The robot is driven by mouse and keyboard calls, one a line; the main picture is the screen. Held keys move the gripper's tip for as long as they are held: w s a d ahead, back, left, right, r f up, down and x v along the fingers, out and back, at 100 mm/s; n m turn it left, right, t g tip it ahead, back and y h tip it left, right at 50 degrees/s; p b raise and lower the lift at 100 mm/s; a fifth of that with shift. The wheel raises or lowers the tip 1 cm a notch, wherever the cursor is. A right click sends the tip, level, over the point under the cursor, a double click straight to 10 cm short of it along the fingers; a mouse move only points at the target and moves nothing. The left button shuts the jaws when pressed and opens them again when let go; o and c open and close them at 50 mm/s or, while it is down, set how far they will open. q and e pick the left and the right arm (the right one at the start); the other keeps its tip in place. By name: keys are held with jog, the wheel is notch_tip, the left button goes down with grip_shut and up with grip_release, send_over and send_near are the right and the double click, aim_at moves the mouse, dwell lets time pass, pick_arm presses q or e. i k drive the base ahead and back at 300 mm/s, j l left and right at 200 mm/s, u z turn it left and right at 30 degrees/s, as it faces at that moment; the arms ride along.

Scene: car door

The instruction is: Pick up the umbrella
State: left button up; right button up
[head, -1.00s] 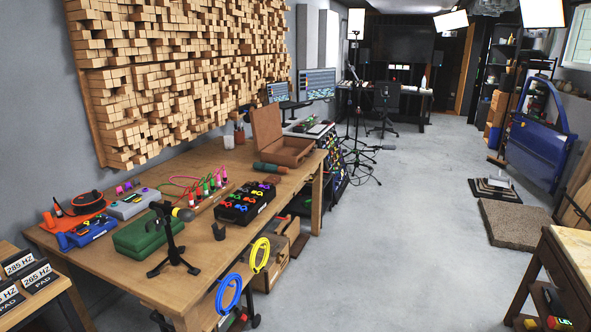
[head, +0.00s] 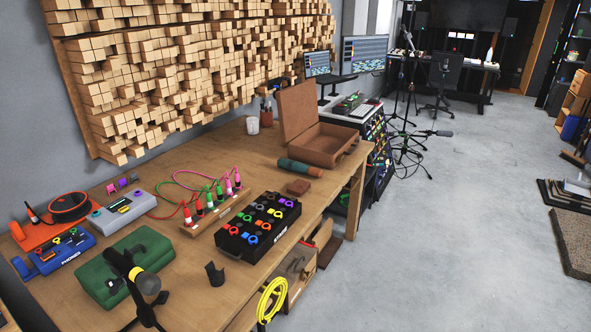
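A short teal roll with a brownish end (head: 300,168) lies on the wooden workbench (head: 232,168), near its right edge. It looks like a folded umbrella, but it is too small to be sure. Neither of my grippers is in view.
A black box with coloured knobs (head: 258,226), a green case (head: 124,268) and a microphone on a stand (head: 147,284) occupy the bench's near part. A yellow cable (head: 272,300) hangs at its front edge. The grey floor (head: 465,240) to the right is mostly clear.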

aim_at(288, 165)
jog(key=i+l+u, duration=0.1)
jog(key=u, duration=0.3)
jog(key=i+l+u, duration=0.15)
jog(key=u, duration=0.25)
jog(key=i+l+u, duration=0.1)
jog(key=u, duration=0.35)
jog(key=i+l+u, duration=0.15)
jog(key=l, duration=0.4)
jog(key=i+l+u, duration=0.2)
jog(key=l, duration=0.4)
jog(key=i+l+u, duration=0.15)
jog(key=l, duration=0.45)
jog(key=l+u, duration=0.2)
jog(key=l, duration=0.45)
jog(key=i+l, duration=0.1)
jog(key=l, duration=1)
jog(key=i+l, duration=0.15)
jog(key=l, duration=0.4)
